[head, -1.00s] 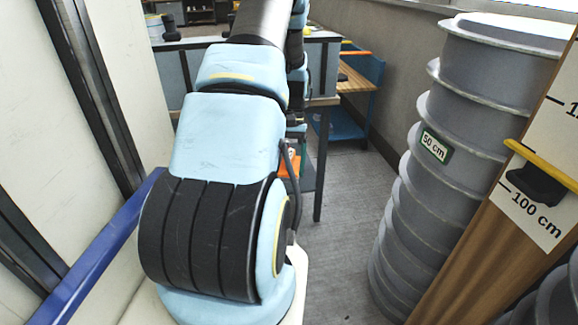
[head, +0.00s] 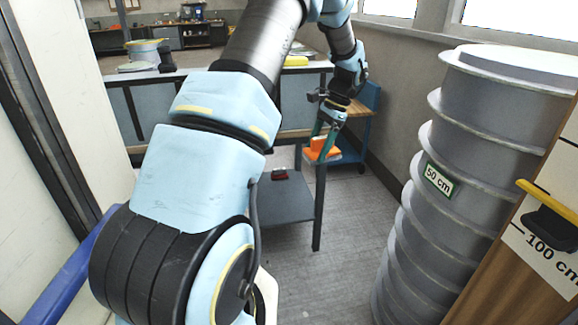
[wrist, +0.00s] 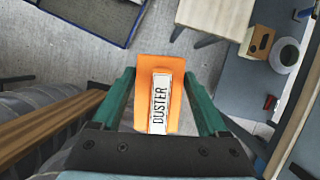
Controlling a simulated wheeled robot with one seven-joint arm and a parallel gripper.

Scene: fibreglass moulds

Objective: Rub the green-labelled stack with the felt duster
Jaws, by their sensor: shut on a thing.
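The stack of grey round moulds (head: 476,150) stands at the right in the head view, with a green-edged label (head: 439,181) reading "50 cm" on its side. My gripper (head: 326,139) is out ahead of my body, to the left of the stack and apart from it. It is shut on the orange felt duster (head: 317,153), which hangs below the fingers in the head view. In the wrist view the duster (wrist: 173,94) sits between the green fingers, its white label reading "DUSTER". The duster's underside is hidden.
A wooden board with a yellow slider (head: 548,195) and a "100 cm" mark stands in front of the stack at the right. A workbench (head: 300,70) and a blue trolley (head: 368,110) stand behind. The grey floor (head: 345,240) between bench and stack is clear.

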